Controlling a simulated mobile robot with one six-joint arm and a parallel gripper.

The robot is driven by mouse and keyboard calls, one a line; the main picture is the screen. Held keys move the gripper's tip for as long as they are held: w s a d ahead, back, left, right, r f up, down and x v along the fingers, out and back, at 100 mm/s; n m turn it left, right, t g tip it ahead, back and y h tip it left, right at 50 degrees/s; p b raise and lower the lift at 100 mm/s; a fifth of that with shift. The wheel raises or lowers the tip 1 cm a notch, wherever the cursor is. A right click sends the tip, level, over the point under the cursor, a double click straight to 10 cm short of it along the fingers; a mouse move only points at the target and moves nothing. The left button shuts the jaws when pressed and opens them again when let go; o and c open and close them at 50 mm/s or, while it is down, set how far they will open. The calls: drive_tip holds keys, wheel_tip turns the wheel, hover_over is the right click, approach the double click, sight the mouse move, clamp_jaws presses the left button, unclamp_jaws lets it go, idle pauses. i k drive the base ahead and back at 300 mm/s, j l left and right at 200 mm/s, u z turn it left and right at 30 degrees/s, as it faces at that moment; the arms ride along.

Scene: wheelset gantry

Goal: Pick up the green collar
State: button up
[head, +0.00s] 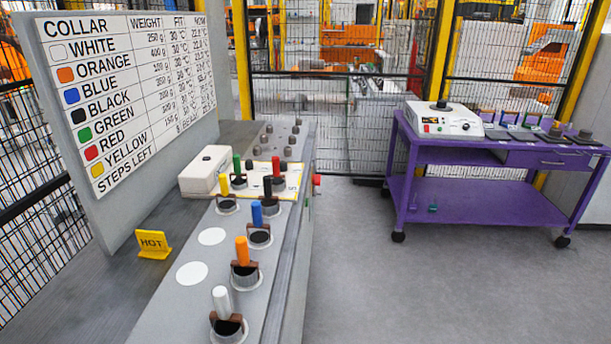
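The green collar (237,165) stands among the far collars on the grey bench, with its green handle upright. It is just right of a white box (206,169) and behind the yellow-handled collar (224,187). The red-handled (277,168) and black-handled (267,187) collars stand to its right. Its lower part is small and partly hidden, so I cannot tell exactly what it rests on. My gripper is not in view.
Blue (257,214), orange (242,252) and white (221,301) handled collars line the bench nearer me. A yellow HOT sign (153,244) and a tall chart board (150,120) stand left. A purple cart (480,202) with a white device (440,117) stands right. Open floor lies between.

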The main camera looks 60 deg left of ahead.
sight(238, 169)
drive_tip(key=i+j+u, duration=0.1)
drive_tip(key=i+u, duration=0.3)
drive_tip(key=i+l+u, duration=0.1)
drive_tip(key=i+u, duration=0.3)
drive_tip(key=i+l+u, duration=0.25)
drive_tip(key=i+u, duration=0.2)
drive_tip(key=i+j+u, duration=0.1)
drive_tip(key=i+u, duration=0.6)
drive_tip(key=i, duration=0.2)
drive_tip(key=i+l+u, duration=0.2)
drive_tip(key=i+u, duration=0.2)
drive_tip(key=i+l+u, duration=0.7)
drive_tip(key=i, duration=0.15)
